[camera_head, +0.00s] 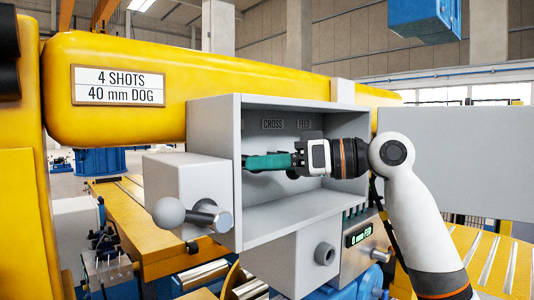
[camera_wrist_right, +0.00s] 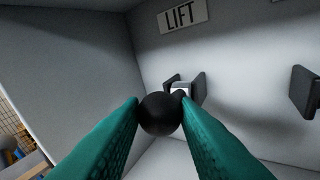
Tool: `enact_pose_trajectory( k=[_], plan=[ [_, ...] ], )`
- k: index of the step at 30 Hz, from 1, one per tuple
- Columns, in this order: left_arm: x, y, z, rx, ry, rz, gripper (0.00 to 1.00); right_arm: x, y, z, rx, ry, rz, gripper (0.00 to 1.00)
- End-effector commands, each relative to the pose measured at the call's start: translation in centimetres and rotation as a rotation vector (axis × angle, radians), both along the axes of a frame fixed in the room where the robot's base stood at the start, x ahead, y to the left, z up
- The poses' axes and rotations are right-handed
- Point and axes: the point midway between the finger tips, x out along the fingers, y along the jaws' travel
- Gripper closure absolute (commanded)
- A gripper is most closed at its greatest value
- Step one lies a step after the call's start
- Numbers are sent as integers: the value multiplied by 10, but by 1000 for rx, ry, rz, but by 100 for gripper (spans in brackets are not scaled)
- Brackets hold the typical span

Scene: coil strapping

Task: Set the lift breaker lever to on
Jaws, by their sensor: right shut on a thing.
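In the right wrist view the lift breaker lever shows as a round black knob (camera_wrist_right: 160,114) in front of a small bracket (camera_wrist_right: 185,86) on the box's back wall. A "LIFT" plate (camera_wrist_right: 181,16) is above it. My right gripper (camera_wrist_right: 160,118) has teal fingers on both sides of the knob and is shut on it. In the head view my right gripper (camera_head: 248,162) reaches leftward inside the grey breaker box (camera_head: 300,205). The lift lever is hidden there. My left gripper is not in view.
Another dark bracket (camera_wrist_right: 306,92) is right of the lift lever. The box door (camera_head: 458,150) is open at the right. A grey ball-ended handle (camera_head: 169,212) sticks out at the lower left.

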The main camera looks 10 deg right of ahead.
Motion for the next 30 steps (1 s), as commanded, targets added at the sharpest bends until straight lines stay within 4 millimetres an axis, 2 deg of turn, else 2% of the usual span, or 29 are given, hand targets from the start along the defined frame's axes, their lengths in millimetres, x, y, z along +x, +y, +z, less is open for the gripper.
enact_pose_trajectory(
  k=[1,16,17,20,30],
  plan=[
    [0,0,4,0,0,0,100,0,-1,5,0,4,-2,94],
    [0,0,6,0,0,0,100,0,-1,5,-8,17,-2,94],
    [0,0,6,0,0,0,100,0,-1,5,-8,17,-2,67],
    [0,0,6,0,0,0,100,0,-1,4,-10,17,-2,50],
    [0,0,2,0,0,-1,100,-1,-4,2,-13,18,-2,50]
  ],
)
